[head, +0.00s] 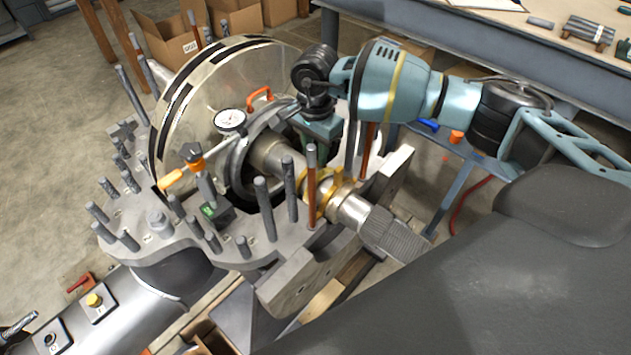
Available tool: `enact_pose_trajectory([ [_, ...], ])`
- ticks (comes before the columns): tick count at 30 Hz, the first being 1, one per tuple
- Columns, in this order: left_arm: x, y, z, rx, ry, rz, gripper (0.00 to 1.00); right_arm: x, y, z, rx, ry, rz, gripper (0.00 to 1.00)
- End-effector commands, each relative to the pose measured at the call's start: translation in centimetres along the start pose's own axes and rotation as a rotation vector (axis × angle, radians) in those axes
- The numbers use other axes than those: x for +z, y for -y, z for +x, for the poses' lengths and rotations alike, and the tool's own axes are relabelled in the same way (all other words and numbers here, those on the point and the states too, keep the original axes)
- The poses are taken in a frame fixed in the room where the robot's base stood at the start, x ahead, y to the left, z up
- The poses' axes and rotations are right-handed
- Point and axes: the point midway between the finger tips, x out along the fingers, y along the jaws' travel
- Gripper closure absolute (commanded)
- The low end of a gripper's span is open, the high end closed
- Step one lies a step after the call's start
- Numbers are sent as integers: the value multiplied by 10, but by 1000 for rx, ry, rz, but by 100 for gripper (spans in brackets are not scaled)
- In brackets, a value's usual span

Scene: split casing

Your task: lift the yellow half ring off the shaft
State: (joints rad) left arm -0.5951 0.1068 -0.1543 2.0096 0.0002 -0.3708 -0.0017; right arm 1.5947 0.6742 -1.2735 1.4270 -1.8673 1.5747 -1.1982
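The yellow half ring (324,208) sits around the bare metal shaft (352,211), between the studs of the lower casing half (285,280). A reddish-brown stud (311,190) stands in front of it and hides part of it. My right arm comes in from the right, and its gripper (322,138) points down above the shaft, behind and a little left of the ring. Its fingertips are hard to make out, so I cannot tell whether they are open or touching anything. My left gripper is not in view.
Several upright grey studs (265,208) crowd the casing flange. A dial gauge (230,120) and an orange-handled tool (182,170) stand left of the shaft. A large ring-shaped disc (205,95) rises behind. A workbench (450,40) stands at the back right.

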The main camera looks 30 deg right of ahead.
Motion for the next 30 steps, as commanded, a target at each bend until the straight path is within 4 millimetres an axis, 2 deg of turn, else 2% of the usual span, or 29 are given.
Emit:
enact_pose_trajectory([
  [3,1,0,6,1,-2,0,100,1,-4,-2,1,-5,-1,71],
  [11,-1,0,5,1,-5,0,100,2,-4,-3,-1,-6,0,71],
  [18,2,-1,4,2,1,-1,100,2,-4,19,-1,-5,0,71],
  [23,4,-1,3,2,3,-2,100,1,-4,22,-2,-5,0,71],
  [30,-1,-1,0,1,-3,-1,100,-3,-8,52,-1,-5,0,71],
])
